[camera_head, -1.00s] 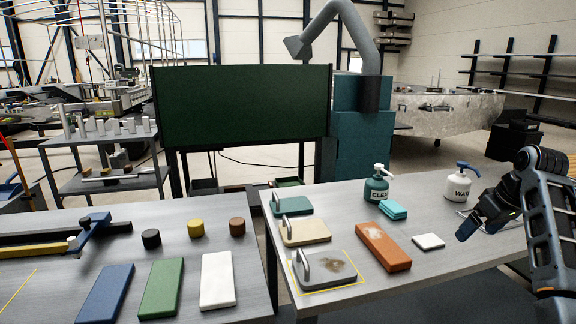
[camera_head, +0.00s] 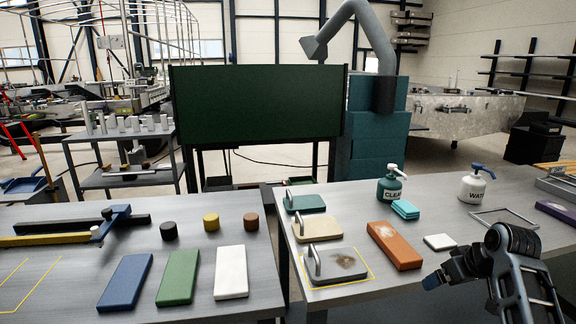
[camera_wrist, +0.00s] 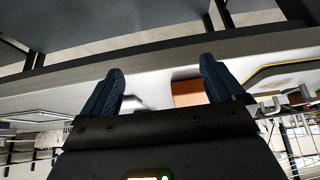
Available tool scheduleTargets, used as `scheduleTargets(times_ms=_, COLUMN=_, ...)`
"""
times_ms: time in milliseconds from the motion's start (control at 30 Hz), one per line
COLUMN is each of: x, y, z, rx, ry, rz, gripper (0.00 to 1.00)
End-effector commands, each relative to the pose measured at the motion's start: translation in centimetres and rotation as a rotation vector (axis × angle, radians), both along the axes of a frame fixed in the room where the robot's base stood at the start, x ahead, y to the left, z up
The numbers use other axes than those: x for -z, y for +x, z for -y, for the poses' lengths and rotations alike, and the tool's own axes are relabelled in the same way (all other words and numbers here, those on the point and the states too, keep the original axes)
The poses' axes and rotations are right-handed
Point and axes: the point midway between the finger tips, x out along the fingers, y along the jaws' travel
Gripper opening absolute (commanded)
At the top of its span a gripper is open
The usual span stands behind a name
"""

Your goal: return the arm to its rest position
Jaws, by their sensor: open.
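My gripper (camera_head: 436,279) is at the lower right of the head view, over the front part of the right table (camera_head: 400,292). It points left and holds nothing. In the wrist view its two dark blue fingers (camera_wrist: 163,88) stand apart with nothing between them. My arm is bent, with its dark elbow raised at the lower right of the head view.
An orange block (camera_head: 394,245) and a white pad (camera_head: 439,242) lie just beyond my gripper. Left of them is a stained plate with a handle (camera_head: 336,264). CLEAN (camera_head: 390,188) and WATER (camera_head: 473,187) bottles stand behind. A thin frame (camera_head: 504,221) lies at right.

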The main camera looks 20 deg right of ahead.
Motion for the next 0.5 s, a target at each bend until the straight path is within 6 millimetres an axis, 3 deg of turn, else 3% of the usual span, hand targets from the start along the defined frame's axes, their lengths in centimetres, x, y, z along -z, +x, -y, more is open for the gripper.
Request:
scheduleTargets(times_ms=33, x=1.8, y=-0.2, z=-2.2, rx=-0.004, ry=0.002, rz=0.013, gripper=0.95)
scheduleTargets(times_ms=200, x=6.1, y=-1.3, z=-9.0, rx=0.002, ry=-0.020, rz=0.091, gripper=0.95)
scheduleTargets(times_ms=500, x=10.2, y=-6.8, z=-19.8, rx=0.003, ry=-0.056, rz=0.227, gripper=0.95)
